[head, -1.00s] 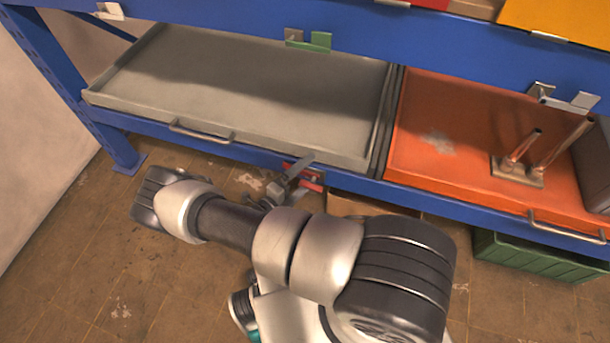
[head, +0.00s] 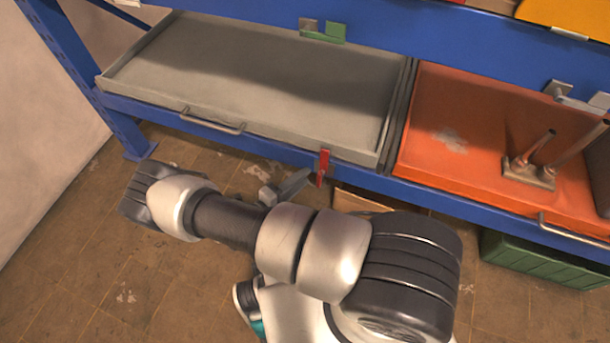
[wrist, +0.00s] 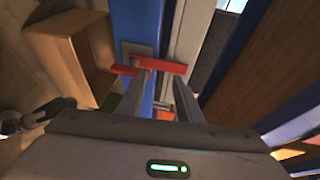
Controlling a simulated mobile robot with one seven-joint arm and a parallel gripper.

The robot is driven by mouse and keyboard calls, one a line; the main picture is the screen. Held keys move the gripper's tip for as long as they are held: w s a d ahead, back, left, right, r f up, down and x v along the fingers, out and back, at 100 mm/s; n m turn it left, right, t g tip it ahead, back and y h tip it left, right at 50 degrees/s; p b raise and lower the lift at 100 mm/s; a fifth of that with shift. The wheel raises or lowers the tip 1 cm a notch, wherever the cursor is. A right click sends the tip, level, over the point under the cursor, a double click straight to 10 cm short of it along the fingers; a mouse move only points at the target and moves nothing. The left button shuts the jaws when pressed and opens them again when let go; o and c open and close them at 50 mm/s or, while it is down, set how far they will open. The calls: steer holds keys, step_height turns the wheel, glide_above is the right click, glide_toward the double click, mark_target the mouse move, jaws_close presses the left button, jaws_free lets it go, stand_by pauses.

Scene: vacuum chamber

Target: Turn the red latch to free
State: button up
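The red latch (head: 323,167) is on the front of the blue shelf beam, below the right part of the grey tray (head: 250,85). It stands upright across the beam, its upper end in front of the tray's front edge. In the wrist view the red latch (wrist: 168,66) lies just beyond the fingertips, with its grey mounting plate (wrist: 137,50) behind it. My gripper (head: 292,187) is just left of the latch in the head view. In the wrist view my gripper (wrist: 161,82) has its two fingers apart, with nothing held between them. Contact with the latch cannot be told.
An orange tray (head: 440,160) with a metal post fixture (head: 530,172) sits to the right. A green latch (head: 333,32) is on the upper beam. A cardboard box (head: 358,203) and a green crate (head: 530,258) are under the shelf. The floor at left is clear.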

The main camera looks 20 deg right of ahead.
steer(key=b+v, duration=0.2)
steer(key=v, duration=1.2)
steer(key=shift+f+b, duration=0.3)
steer(key=shift+b, duration=0.1)
stand_by(0.4)
stand_by(0.5)
